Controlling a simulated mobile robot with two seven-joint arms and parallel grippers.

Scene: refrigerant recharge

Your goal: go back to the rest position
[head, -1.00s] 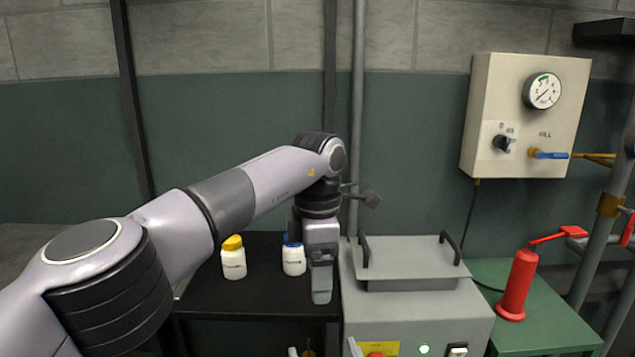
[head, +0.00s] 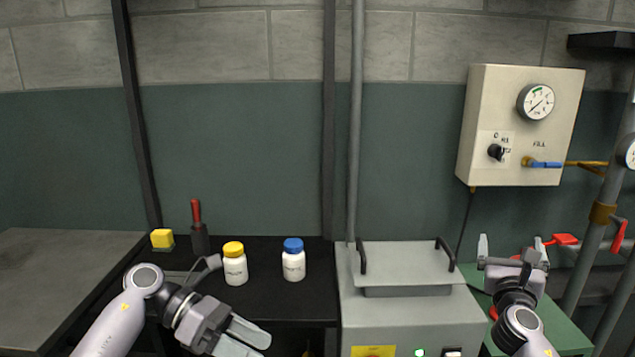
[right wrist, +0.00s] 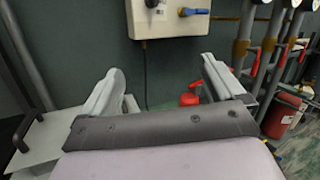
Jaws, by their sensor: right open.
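My left gripper (head: 264,346) is at the lower edge of the head view, in front of the black table, with its fingers pointing right and nothing seen in it. Its fingers show at a slant, so I cannot tell how far apart they are. My right gripper (head: 511,246) points up and away in front of the green table at the right. Its fingers are wide apart and empty, and the right wrist view shows the same open jaws (right wrist: 163,85).
White bottles with a yellow cap (head: 234,265) and a blue cap (head: 293,261) stand on the black table (head: 285,298). A grey machine (head: 408,318) with a handled lid stands between the arms. The wall box (head: 518,120) and pipes are at the right. A yellow block (head: 162,238) sits at the left.

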